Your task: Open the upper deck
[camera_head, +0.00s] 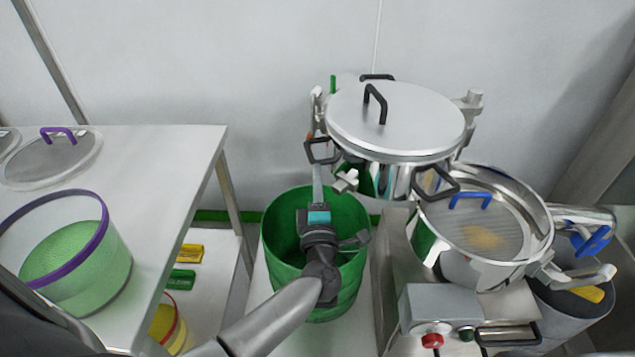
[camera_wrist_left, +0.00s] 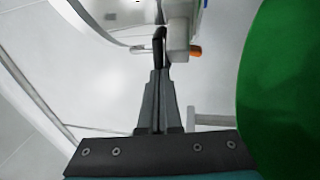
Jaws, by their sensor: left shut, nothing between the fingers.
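The lidded round steel deck (camera_head: 395,125) stands at the back right, with a black handle on its lid. It sits offset behind an open round steel pan (camera_head: 488,228), which holds a mesh with a blue handle. A black loop handle (camera_head: 320,152) sticks out at the lidded deck's left side. My left gripper (camera_head: 317,165) is shut and empty, its tips just below this loop. In the left wrist view, the closed fingers (camera_wrist_left: 159,75) point at a black bar (camera_wrist_left: 159,45) beside a grey block with an orange end. I cannot tell whether they touch. My right gripper is not in view.
A green bin (camera_head: 350,285) stands under my left gripper. A white table (camera_head: 165,190) at left holds a purple-rimmed sieve (camera_head: 105,225) and a mesh lid. A control box (camera_head: 435,310) with a red button is in front of the pan. A grey bin (camera_head: 570,315) stands at right.

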